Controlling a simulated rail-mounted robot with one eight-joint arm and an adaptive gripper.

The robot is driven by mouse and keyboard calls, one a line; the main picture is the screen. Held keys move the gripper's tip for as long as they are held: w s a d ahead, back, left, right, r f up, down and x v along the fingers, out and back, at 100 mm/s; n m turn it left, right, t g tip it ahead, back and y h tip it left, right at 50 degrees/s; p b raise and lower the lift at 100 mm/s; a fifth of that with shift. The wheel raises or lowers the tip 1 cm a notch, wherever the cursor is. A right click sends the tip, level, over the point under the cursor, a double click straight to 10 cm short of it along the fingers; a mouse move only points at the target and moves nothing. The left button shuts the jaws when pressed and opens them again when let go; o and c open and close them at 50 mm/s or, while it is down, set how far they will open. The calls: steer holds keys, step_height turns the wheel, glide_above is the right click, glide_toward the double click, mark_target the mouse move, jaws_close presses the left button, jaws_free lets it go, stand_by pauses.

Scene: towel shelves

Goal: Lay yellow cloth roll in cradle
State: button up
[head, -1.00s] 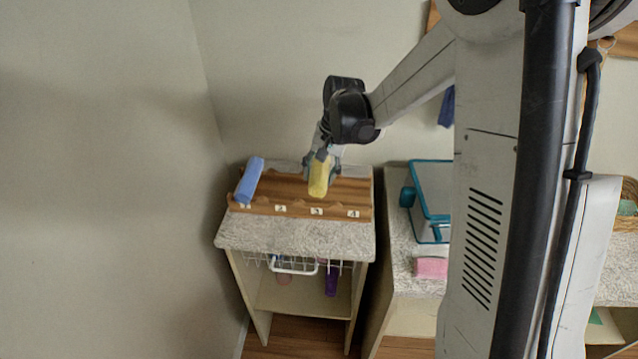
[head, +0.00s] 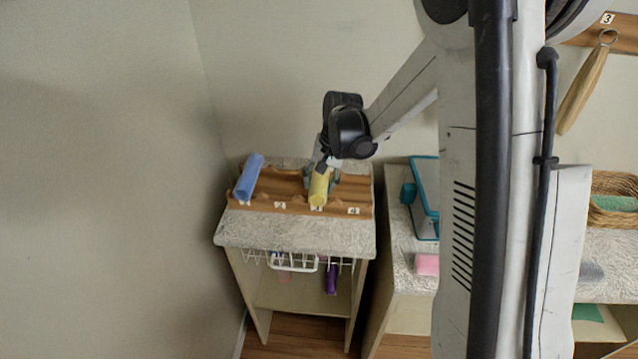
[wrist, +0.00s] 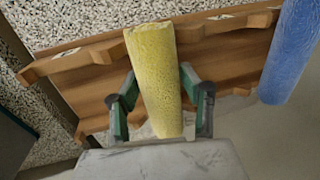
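The yellow cloth roll (head: 319,188) is at the slot marked 3 of the wooden cradle rack (head: 268,203), with its near end just above that label. In the wrist view the yellow roll (wrist: 155,75) lies across the rack's scalloped rails (wrist: 225,45); I cannot tell whether it fully rests in the notches. My gripper (head: 322,178) has one finger on each side of the roll. In the wrist view the tips of my gripper (wrist: 157,80) appear to press its sides, so it looks shut on the roll.
A blue roll (head: 249,180) lies at the rack's left end; it also shows in the wrist view (wrist: 290,55). Slots 2 and 4 look empty. The speckled counter (head: 295,233) is clear in front. A teal-edged bin (head: 426,195) and pink block (head: 427,265) stand to the right.

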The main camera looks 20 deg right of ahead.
steer(key=o, duration=0.4)
steer(key=shift+r, duration=0.1)
steer(key=shift+r+p, duration=0.5)
steer(key=shift+p, duration=0.15)
steer(key=v, duration=1.1)
steer(key=s+a+r+n+t+h, duration=0.1)
steer(key=s+a+r+n+t, duration=0.15)
steer(key=s+r, duration=0.75)
steer(key=s+t, duration=0.1)
steer(key=s, duration=0.4)
steer(key=s+f+n+t+h, duration=0.1)
steer(key=s, duration=0.4)
steer(key=s+n+t, duration=0.1)
steer(key=s, duration=0.4)
steer(key=shift+s+d+f+t, duration=0.1)
steer(key=shift+s+f+t, duration=0.05)
steer(key=shift+f+t, duration=0.25)
